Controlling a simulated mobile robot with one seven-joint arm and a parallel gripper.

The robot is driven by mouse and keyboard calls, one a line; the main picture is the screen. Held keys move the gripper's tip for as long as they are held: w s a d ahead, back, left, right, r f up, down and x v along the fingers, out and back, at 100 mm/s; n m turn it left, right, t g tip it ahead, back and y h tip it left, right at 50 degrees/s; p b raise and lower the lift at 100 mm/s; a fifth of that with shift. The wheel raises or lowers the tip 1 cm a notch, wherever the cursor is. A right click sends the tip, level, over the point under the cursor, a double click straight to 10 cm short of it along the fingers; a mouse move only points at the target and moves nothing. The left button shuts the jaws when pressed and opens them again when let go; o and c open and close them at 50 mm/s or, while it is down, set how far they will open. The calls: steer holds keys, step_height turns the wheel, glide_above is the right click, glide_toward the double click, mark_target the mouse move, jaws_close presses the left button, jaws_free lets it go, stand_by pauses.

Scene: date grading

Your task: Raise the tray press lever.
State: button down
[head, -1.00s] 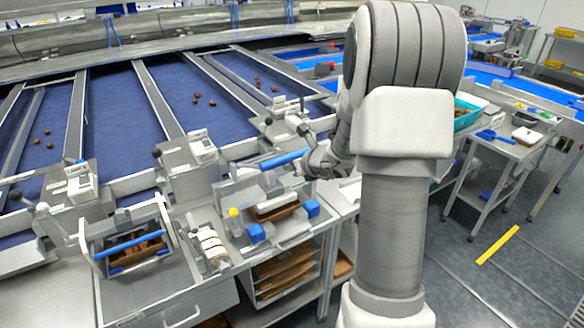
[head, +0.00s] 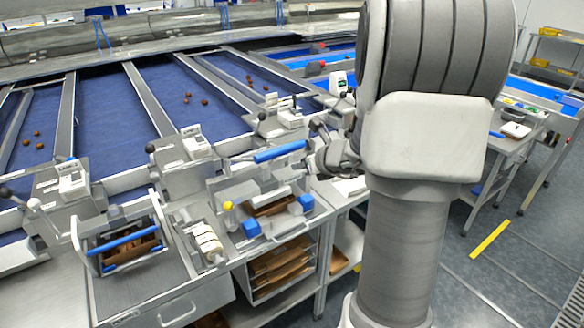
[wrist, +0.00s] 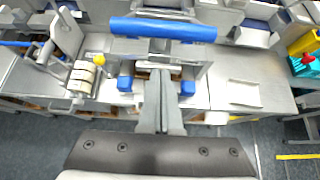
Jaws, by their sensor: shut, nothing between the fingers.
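The tray press (head: 262,205) stands on the bench, with a blue bar handle (head: 280,151) across its lever, blue blocks, a yellow knob (head: 228,205) and a brown tray (head: 270,206) in it. The lever's blue bar also shows at the top of the wrist view (wrist: 163,29). My gripper (head: 318,145) is at the right end of the bar in the head view, partly hidden by my arm. In the wrist view my gripper (wrist: 160,50) is shut and empty, its tips just below the middle of the bar; I cannot tell whether they touch it.
A box with dates and a blue handle (head: 124,240) stands left of the press, with a roll holder (head: 207,242) between them. Blue sorting belts (head: 110,110) with a few dates lie behind. Brown trays sit on shelves (head: 280,262) below.

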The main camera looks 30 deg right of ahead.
steer(key=shift+v, duration=1.4)
steer(key=shift+w+r, duration=0.15)
